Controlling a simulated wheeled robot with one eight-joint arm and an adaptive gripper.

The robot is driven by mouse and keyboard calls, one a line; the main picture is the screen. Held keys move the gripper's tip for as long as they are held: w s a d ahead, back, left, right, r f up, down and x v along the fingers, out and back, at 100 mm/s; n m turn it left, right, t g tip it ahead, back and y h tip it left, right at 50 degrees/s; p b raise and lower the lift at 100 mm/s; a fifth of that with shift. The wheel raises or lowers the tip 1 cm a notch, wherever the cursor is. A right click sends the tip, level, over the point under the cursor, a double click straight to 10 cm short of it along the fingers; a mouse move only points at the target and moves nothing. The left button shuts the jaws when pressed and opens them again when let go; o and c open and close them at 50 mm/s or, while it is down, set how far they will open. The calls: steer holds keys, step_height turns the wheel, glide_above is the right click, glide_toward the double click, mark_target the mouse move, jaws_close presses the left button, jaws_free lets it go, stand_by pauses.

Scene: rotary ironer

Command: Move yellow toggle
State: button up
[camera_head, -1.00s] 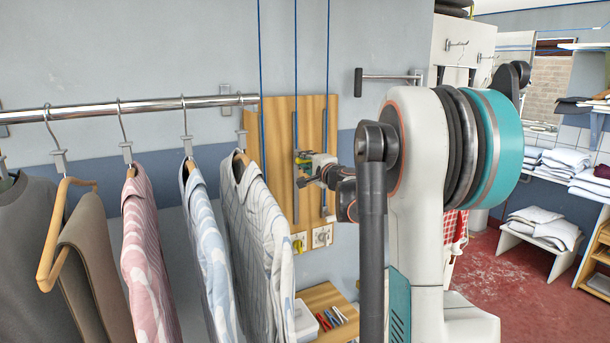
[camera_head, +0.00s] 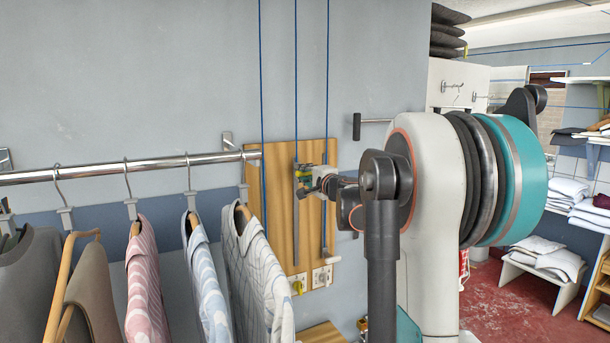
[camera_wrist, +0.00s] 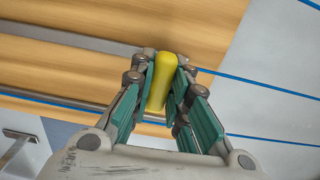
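The yellow toggle (camera_wrist: 162,82) stands between my gripper's fingers (camera_wrist: 165,68) in the wrist view, with a teal-padded finger against each side. My gripper looks shut on it. In the head view the gripper (camera_head: 306,174) is small and far off, at the upper part of the wooden board (camera_head: 312,225), near the top of the middle metal slot. Only a bit of yellow shows there, beside the fingers. A blue cord runs up the wall from this slot.
A white handle (camera_head: 330,260) sits low on the right slot. Below are a yellow knob (camera_head: 298,286) and a white dial plate (camera_head: 322,276). Hanging shirts (camera_head: 252,270) on a rail (camera_head: 120,167) crowd the left. A wall bar (camera_head: 375,121) is to the right.

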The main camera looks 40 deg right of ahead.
steer(key=o, duration=0.4)
steer(key=shift+r, duration=0.2)
steer(key=shift+o, duration=0.2)
steer(key=v, duration=1.2)
steer(key=shift+f, duration=0.1)
